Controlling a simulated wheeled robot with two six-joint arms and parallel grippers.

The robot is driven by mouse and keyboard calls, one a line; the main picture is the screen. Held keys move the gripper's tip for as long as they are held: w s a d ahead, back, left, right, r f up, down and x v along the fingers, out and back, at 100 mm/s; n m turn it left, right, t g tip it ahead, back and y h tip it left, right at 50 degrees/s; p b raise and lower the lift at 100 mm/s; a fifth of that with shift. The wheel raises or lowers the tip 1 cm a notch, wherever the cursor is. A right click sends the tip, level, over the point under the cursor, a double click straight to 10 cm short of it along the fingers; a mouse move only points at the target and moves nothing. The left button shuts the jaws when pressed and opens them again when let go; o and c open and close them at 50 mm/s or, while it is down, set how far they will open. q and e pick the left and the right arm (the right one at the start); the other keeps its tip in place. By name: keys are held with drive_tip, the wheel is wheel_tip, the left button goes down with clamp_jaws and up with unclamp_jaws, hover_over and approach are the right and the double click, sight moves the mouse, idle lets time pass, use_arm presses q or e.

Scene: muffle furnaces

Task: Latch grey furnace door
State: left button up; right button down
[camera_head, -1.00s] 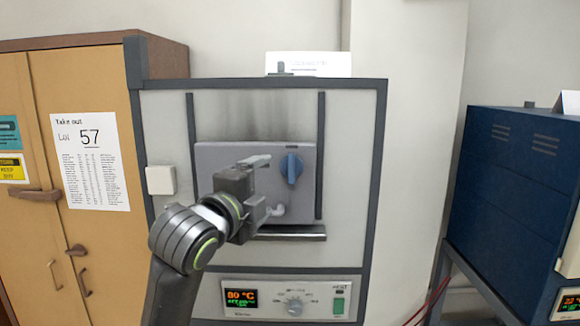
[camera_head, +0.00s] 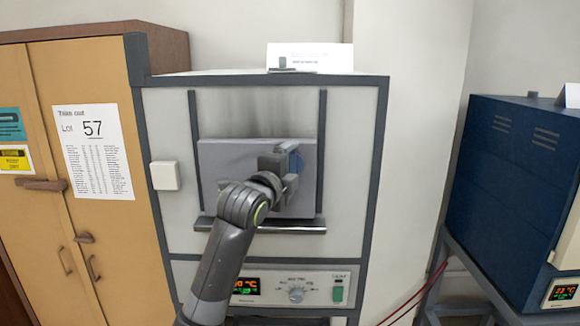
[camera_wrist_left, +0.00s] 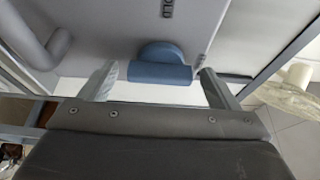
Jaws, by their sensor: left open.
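The grey furnace door (camera_head: 225,165) is a flat panel lying across the furnace opening, on the front of the light grey furnace (camera_head: 350,120). A blue knob (camera_head: 296,162) is on its right part, mostly hidden behind my gripper in the head view. My left gripper (camera_head: 284,174) is in front of the knob with its jaws open. In the left wrist view, the blue knob (camera_wrist_left: 160,73) with its raised bar lies between the two spread fingers (camera_wrist_left: 160,85), with a gap on each side. A curved grey handle (camera_wrist_left: 40,45) shows at the upper left there.
A ledge (camera_head: 290,226) runs under the door, above the control panel (camera_head: 296,289) with its dial and display. A white box (camera_head: 165,175) is left of the door. A tan cabinet (camera_head: 40,235) stands at left, a blue furnace (camera_head: 510,190) at right.

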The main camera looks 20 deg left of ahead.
use_arm(q)
drive_tip(key=c, duration=1)
drive_tip(key=shift+f, duration=0.15)
drive_tip(key=n+b, duration=0.1)
drive_tip(key=n, duration=0.1)
drive_tip(key=n+t+b, duration=0.1)
drive_tip(key=shift+f+n+b, duration=0.2)
drive_tip(key=shift+n+b, duration=0.2)
drive_tip(key=n+t+y+b, duration=0.1)
drive_tip(key=n, duration=0.2)
drive_tip(key=n+t+b, duration=0.1)
drive_tip(key=n+b, duration=0.1)
drive_tip(key=n, duration=0.1)
drive_tip(key=shift+d+f+y, duration=0.15)
drive_tip(key=shift+y, duration=0.25)
drive_tip(key=n+y+b, duration=0.1)
drive_tip(key=n+b, duration=0.1)
drive_tip(key=n, duration=0.1)
drive_tip(key=n+t+y+b, duration=0.1)
drive_tip(key=n+y+b, duration=0.1)
drive_tip(key=n, duration=0.2)
drive_tip(key=shift+w+d+f+n, duration=0.1)
drive_tip(key=shift+f+n, duration=0.05)
drive_tip(key=shift+n, duration=0.15)
drive_tip(key=shift+n+y+b, duration=1.4)
drive_tip(key=shift+n+y, duration=0.2)
drive_tip(key=shift+n, duration=0.9)
